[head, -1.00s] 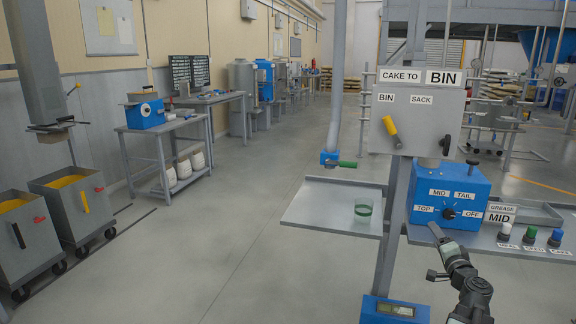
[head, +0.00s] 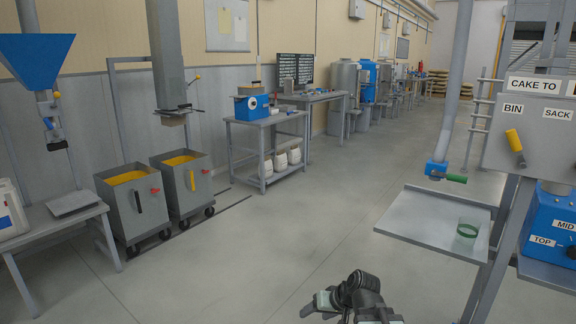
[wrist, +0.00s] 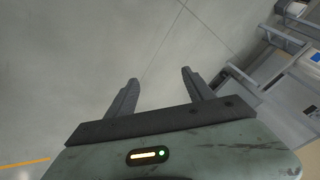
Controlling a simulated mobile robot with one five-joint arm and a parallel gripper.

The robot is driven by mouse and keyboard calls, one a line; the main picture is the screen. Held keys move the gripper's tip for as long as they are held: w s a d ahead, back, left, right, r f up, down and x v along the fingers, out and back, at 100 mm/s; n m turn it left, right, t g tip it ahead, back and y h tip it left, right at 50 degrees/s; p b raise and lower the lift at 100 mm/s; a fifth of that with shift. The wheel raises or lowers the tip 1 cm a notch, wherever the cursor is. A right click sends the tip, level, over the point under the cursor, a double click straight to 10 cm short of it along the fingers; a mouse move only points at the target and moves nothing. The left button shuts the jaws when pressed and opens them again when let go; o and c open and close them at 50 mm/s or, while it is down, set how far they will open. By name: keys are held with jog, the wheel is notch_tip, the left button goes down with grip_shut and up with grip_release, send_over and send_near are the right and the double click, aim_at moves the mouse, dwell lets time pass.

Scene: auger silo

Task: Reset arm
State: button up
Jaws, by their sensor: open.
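My gripper shows in the wrist view (wrist: 157,88), with its two fingers apart and nothing between them. Only bare grey floor (wrist: 150,40) is behind the fingers. In the head view my arm is folded low at the bottom centre, over the open floor; the fingertips cannot be made out there. My gripper is apart from the grey shelf (head: 415,222) and from the green-banded clear cup (head: 467,232) on it.
The grey panel (head: 540,130) with a yellow lever (head: 514,141) and the blue dial box (head: 552,225) stand at the right. Two wheeled bins (head: 133,205) (head: 188,180) with yellow contents and a workbench (head: 262,130) stand at the left. The middle floor is clear.

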jog(key=s+d+f+m+g+h+p, duration=0.1)
jog(key=s+d+f+g+h+p, duration=0.1)
jog(key=s+d+g+h, duration=0.5)
notch_tip(320, 180, up, 28)
jog(key=s+t+y+p, duration=0.2)
jog(key=p, duration=2.6)
jog(key=shift+s+d+r, duration=0.2)
jog(key=shift+s+d, duration=0.05)
jog(key=shift+d, duration=0.2)
